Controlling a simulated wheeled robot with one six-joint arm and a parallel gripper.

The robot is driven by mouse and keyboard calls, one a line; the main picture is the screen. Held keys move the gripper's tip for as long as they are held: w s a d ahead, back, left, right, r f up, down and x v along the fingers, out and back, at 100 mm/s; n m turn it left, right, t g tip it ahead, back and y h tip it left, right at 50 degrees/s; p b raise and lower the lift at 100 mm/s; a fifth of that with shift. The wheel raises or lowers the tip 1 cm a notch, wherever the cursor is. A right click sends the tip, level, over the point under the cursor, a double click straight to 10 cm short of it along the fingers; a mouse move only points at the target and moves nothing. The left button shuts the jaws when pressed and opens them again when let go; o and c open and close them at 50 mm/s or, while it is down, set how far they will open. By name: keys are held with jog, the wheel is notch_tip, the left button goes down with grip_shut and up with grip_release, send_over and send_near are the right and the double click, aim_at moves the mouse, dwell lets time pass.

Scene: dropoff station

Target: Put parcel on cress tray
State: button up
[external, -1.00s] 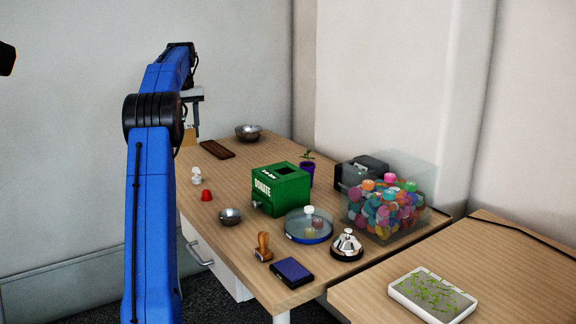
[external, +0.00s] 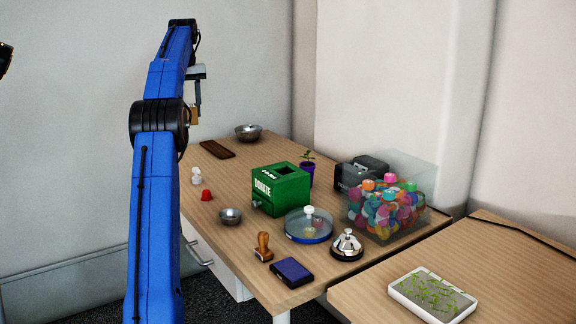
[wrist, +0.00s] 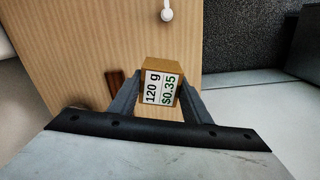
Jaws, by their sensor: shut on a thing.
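The parcel is a small brown box (wrist: 161,87) with a white label reading "120 g" and "$0.35" in the wrist view. My gripper (wrist: 158,90) is shut on it, one finger on each side. In the external view the parcel (external: 194,115) hangs above the far left part of the table, partly hidden behind my arm. The cress tray (external: 398,290), white-rimmed with green sprouts, lies on the separate right-hand table, well apart from my gripper.
Between them on the main table (external: 232,182) stand a green donate box (external: 280,190), a clear bin of colourful caps (external: 388,205), a blue-rimmed lidded dish (external: 309,228), a bell (external: 347,246), a stamp (external: 264,247) and an ink pad (external: 292,272). Metal bowls (external: 248,132) also stand there.

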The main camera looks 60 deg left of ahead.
jog(key=w+d+r+m, duration=0.2)
jog(key=w+d+m, duration=0.2)
jog(key=w+d, duration=1.8)
jog(key=w+d+m, duration=0.2)
jog(key=w+d, duration=0.1)
jog(key=d, duration=1.1)
jog(key=w+d+m, duration=0.2)
jog(key=d, duration=1.2)
jog(key=m, duration=0.7)
send_over(432, 295)
notch_tip(432, 295, down, 2)
notch_tip(432, 295, down, 11)
jog(key=shift+d+r, duration=0.1)
jog(key=shift+f, duration=2.15)
jog(key=shift+f, duration=0.15)
